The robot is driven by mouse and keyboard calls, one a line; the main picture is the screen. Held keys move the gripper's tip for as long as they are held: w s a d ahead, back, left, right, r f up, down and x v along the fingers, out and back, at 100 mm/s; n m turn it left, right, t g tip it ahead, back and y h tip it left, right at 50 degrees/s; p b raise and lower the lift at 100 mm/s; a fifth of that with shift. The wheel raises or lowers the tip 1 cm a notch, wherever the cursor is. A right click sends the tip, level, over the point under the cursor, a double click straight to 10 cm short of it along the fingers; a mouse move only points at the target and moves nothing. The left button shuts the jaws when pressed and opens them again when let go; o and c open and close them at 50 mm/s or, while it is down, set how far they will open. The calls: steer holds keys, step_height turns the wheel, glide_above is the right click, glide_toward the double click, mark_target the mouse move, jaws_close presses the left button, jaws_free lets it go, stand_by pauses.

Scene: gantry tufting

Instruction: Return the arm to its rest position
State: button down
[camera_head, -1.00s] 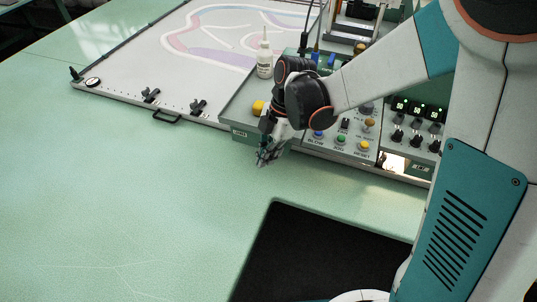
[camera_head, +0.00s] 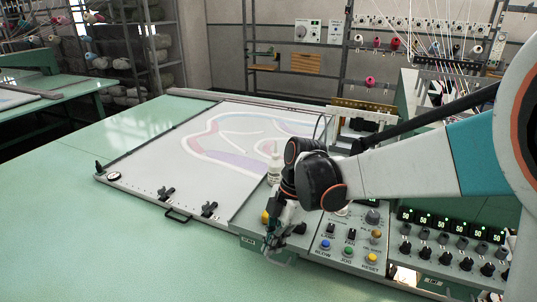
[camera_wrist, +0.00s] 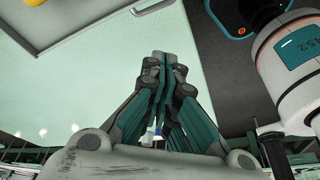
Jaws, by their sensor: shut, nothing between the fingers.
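My gripper (camera_head: 270,247) hangs pointing down in the head view, at the front left edge of the control panel (camera_head: 335,262), above the green table. In the wrist view my gripper (camera_wrist: 163,60) shows with its fingers closed together and nothing between them. My arm reaches in from the right side of the head view, with its dark wrist joint in front of part of the panel. Whether the fingertips touch the panel or the table cannot be told.
A yellow knob (camera_head: 265,217) and a white bottle (camera_head: 275,168) are close to my wrist. Blue, green and yellow buttons sit on the panel to the right. The framed cloth panel (camera_head: 180,175) lies left behind. The green table (camera_head: 110,245) is clear at front left.

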steer(key=s+d+r+m+t+h+b, duration=0.1)
steer(key=s+d+m+t, duration=0.3)
steer(key=d+m, duration=0.5)
steer(key=s+d+r+m+t+h+b, duration=0.2)
steer(key=s+d+r+m+t, duration=0.2)
steer(key=s+d+m, duration=0.5)
steer(key=shift+d+r+m+t, duration=0.2)
steer(key=shift+r+m+t, duration=0.15)
steer(key=shift+m, duration=2.55)
